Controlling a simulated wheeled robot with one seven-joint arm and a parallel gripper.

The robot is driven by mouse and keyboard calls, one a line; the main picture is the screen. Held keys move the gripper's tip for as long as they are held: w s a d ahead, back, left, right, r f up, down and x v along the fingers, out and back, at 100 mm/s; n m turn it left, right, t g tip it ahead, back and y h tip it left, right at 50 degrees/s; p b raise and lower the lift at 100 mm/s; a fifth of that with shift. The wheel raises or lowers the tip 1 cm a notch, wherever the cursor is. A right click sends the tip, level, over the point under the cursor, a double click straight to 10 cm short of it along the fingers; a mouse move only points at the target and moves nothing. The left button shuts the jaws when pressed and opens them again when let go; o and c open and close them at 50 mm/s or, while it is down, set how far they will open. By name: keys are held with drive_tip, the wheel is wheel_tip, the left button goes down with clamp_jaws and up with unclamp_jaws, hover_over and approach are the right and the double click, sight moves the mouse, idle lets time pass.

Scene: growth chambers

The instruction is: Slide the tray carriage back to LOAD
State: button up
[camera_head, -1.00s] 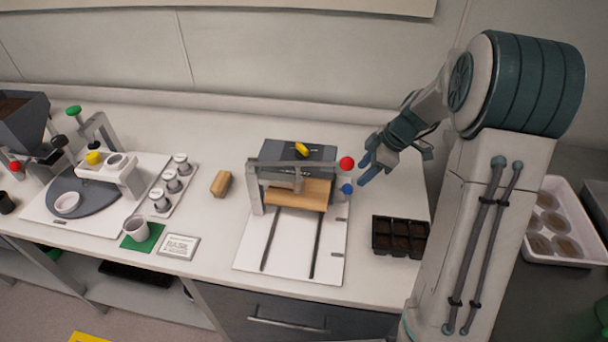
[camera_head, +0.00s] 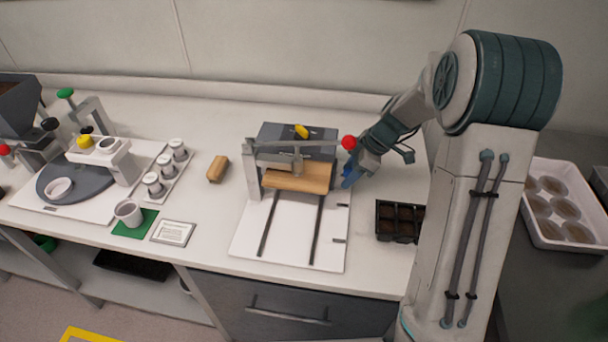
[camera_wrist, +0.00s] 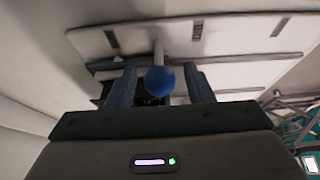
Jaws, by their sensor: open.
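The tray carriage (camera_head: 312,179) is a tan wooden board at the back of the white base plate (camera_head: 286,238), beneath the grey press frame (camera_head: 290,146). Two dark rails run from it towards the front. My gripper (camera_head: 350,178) is at the carriage's right side, just below the red ball (camera_head: 349,142) of the lever. In the wrist view a blue knob (camera_wrist: 160,80) on a pale stem sits between the two open blue fingers, with gaps on both sides. In the head view the fingers largely hide this knob.
A black seedling tray (camera_head: 398,222) stands on the bench right of the plate, close to my arm. A tan block (camera_head: 217,169) lies to the left. The front part of the base plate and its rails are clear.

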drive_tip(key=c, duration=0.7)
drive_tip(key=shift+s, duration=0.1)
drive_tip(key=shift+s+a+f+b, duration=0.1)
drive_tip(key=shift+s+a+b, duration=0.05)
drive_tip(key=shift+s+b, duration=0.4)
drive_tip(key=shift+s+a+b, duration=0.3)
drive_tip(key=shift+s+b, duration=0.55)
drive_tip(key=shift+s, duration=0.8)
drive_tip(key=shift+s+a+b, duration=0.35)
drive_tip(key=shift+s+b, duration=0.45)
drive_tip(key=shift+s, duration=0.8)
drive_tip(key=shift+s+a+b, duration=0.3)
drive_tip(key=shift+s+b, duration=0.55)
drive_tip(key=shift+s, duration=0.8)
drive_tip(key=shift+s+a+b, duration=0.35)
drive_tip(key=shift+s+b, duration=0.1)
drive_tip(key=shift+s, duration=1.25)
drive_tip(key=shift+s+a+b, duration=0.35)
drive_tip(key=shift+s+b, duration=0.1)
drive_tip(key=shift+s, duration=1.3)
drive_tip(key=shift+s+a+b, duration=0.35)
drive_tip(key=shift+s+b, duration=0.1)
drive_tip(key=shift+s, duration=1.25)
drive_tip(key=o, duration=0.7)
